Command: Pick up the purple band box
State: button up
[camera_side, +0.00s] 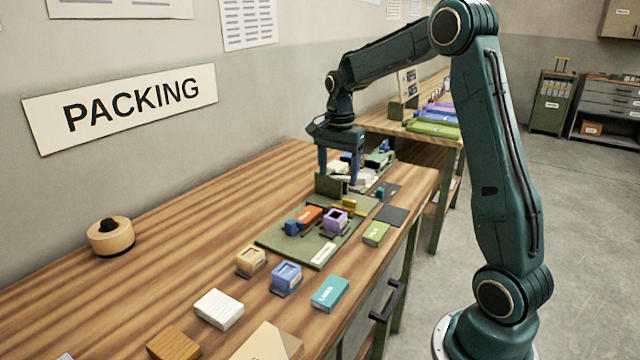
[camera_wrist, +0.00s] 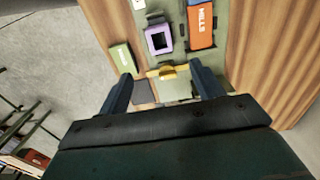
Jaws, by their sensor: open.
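The purple band box (camera_side: 335,221) stands on a green mat (camera_side: 268,236) on the wooden bench. My gripper (camera_side: 340,172) is behind the box in the side view, above the far end of the bench. In the wrist view its two blue fingers (camera_wrist: 162,80) are wide apart, with nothing held between them. A yellow piece (camera_wrist: 168,72) lies on the surface between and just beyond the fingertips.
An orange box (camera_side: 308,215) marked MILLS and a blue box (camera_side: 291,227) sit left of the purple box. A green box (camera_side: 376,233) lies right of the mat. Several boxes, including a teal one (camera_side: 330,293), line the front. The bench's left stretch is mostly clear.

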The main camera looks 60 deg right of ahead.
send_over(337, 213)
jog(key=shift+f, duration=3.9)
jog(key=shift+f, duration=0.1)
jog(key=shift+f, duration=2.5)
jog(key=shift+c, duration=0.3)
jog(key=shift+d, duration=0.1)
jog(key=c, duration=1)
